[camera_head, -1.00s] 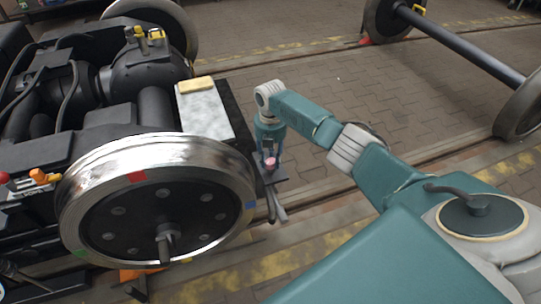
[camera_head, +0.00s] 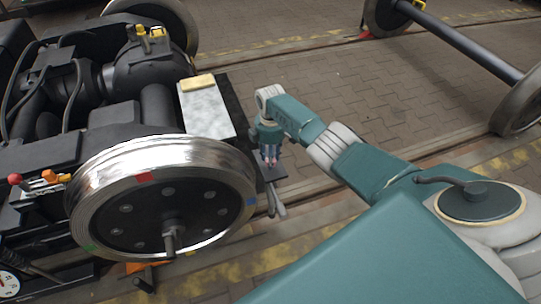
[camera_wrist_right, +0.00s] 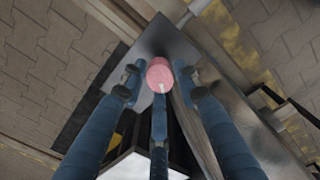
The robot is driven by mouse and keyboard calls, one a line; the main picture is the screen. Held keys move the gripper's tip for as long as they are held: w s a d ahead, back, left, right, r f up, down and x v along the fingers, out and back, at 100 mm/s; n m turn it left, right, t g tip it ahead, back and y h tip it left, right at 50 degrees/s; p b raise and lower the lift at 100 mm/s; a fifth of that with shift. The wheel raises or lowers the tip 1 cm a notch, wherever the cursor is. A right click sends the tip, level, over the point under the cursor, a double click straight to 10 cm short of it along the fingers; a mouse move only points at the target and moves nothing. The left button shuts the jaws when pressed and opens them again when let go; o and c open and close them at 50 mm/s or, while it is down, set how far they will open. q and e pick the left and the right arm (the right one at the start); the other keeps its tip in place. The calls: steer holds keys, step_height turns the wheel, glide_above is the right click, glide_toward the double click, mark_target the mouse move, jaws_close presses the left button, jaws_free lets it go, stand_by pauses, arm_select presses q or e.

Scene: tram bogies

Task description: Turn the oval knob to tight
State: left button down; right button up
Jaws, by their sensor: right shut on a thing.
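The pink knob (camera_wrist_right: 159,74) stands on a dark metal plate (camera_wrist_right: 160,42) and has a small white mark near its edge. My right gripper (camera_wrist_right: 160,92) has its blue fingers around the knob and is shut on it. In the head view the right gripper (camera_head: 268,157) points down over the plate (camera_head: 272,174), beside the large wheel. The knob is mostly hidden there between the fingers. I cannot read any tight marking. My left gripper is in neither view.
A shiny wheel (camera_head: 160,165) of the bogie stands just left of my right gripper. A pale box top (camera_head: 205,110) with a yellow block (camera_head: 198,82) lies behind it. Another wheelset (camera_head: 465,45) stands far right. Paved floor between them is clear.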

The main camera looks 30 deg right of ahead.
steer(key=m+p, duration=0.1)
steer(key=m, duration=0.2)
steer(key=shift+m, duration=0.4)
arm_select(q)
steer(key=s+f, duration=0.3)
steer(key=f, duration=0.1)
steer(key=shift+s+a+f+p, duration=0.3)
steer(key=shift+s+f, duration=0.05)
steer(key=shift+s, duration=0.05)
arm_select(e)
steer(key=m, duration=0.4)
steer(key=shift+m, duration=0.3)
steer(key=o, duration=1.2)
steer(key=shift+c, duration=0.2)
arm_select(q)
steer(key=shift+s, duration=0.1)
arm_select(e)
step_height(320, 180, up, 12)
